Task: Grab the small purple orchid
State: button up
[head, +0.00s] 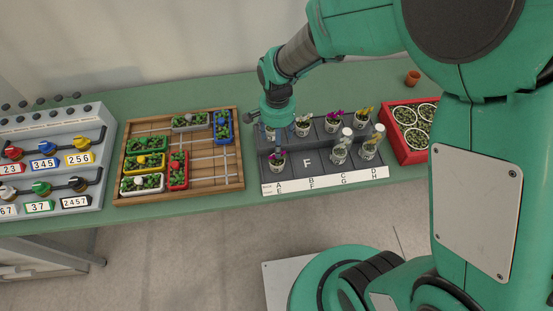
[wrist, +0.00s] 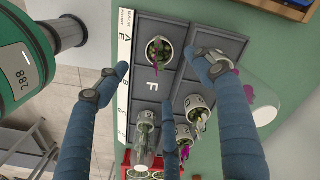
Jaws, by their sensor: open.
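Two purple-flowered orchids show in the head view: one (head: 277,161) in the front-left cell E of the grey lettered tray (head: 308,162), the other (head: 333,117) in the back row. I cannot tell which one is meant by small. In the wrist view the cell E pot (wrist: 158,52) stands upright between my fingers, apart from them; purple petals show low on it. My gripper (head: 277,122) is open and empty, above the tray's left end; its spread fingers also show in the wrist view (wrist: 158,85). It partly hides the back-left pot.
Cell F (head: 308,162) is empty. A red crate of pots (head: 407,130) is right of the tray; a wooden grid board (head: 215,170) with planters is left. Green table shows between board and tray.

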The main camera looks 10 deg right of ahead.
aim_at(277, 161)
jog(key=shift+f, duration=0.25)
jog(key=shift+f+b, duration=0.85)
jog(key=shift+f, duration=3.45)
jog(key=shift+f, duration=0.1)
jog(key=shift+f+b, duration=0.75)
jog(key=shift+f, duration=1.75)
jog(key=c, duration=1.4)
